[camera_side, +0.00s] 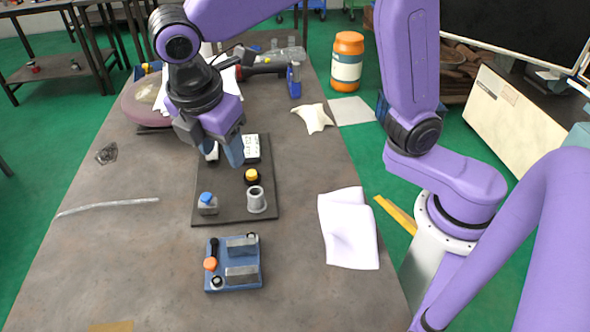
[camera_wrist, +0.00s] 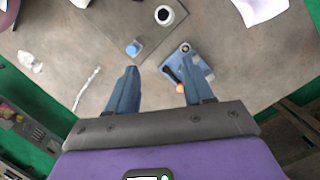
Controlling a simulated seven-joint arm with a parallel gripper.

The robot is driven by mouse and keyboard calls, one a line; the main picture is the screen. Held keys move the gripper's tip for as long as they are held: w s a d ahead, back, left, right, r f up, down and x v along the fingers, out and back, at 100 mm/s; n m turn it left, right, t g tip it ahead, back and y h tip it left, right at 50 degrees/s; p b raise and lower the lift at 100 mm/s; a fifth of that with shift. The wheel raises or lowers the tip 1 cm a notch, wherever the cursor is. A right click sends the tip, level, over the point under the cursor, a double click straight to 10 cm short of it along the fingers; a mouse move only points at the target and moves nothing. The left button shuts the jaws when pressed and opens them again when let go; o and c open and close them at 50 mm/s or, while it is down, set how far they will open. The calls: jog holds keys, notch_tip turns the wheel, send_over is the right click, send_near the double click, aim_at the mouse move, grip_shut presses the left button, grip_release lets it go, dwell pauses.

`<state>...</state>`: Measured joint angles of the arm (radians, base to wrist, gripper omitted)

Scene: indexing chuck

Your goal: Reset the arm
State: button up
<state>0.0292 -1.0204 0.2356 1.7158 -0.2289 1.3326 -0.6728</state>
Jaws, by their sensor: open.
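My gripper (camera_wrist: 155,82) is open and empty in the wrist view, its two blue-grey fingers apart. In the side view my gripper (camera_side: 228,152) hangs above the back part of a dark plate (camera_side: 232,215). The plate carries a block with a blue top (camera_side: 207,203), a grey hollow cylinder (camera_side: 256,200), a yellow-topped black part (camera_side: 251,176) and a white labelled block (camera_side: 251,147) partly behind the gripper. A blue fixture (camera_side: 234,265) with two grey jaws and an orange-knobbed lever stands in front of the plate.
A white sheet (camera_side: 348,228) lies on the right of the table. A clear strip (camera_side: 108,206) lies at left. A blue spray bottle (camera_side: 294,80), a cream cloth (camera_side: 313,118) and an orange-lidded jar (camera_side: 347,62) are farther back. The left front tabletop is mostly free.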

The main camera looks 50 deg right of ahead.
jog(key=s+d+f+m+y, duration=0.1)
jog(key=s+d+f+m, duration=0.2)
jog(key=s+d, duration=0.6)
jog(key=s+d+f+m+g+y, duration=0.1)
jog(key=s+d+f+m+y, duration=0.1)
jog(key=s+d, duration=0.7)
jog(key=shift+s+d+f+m, duration=0.4)
jog(key=shift+d+m, duration=0.25)
jog(key=shift+m, duration=0.45)
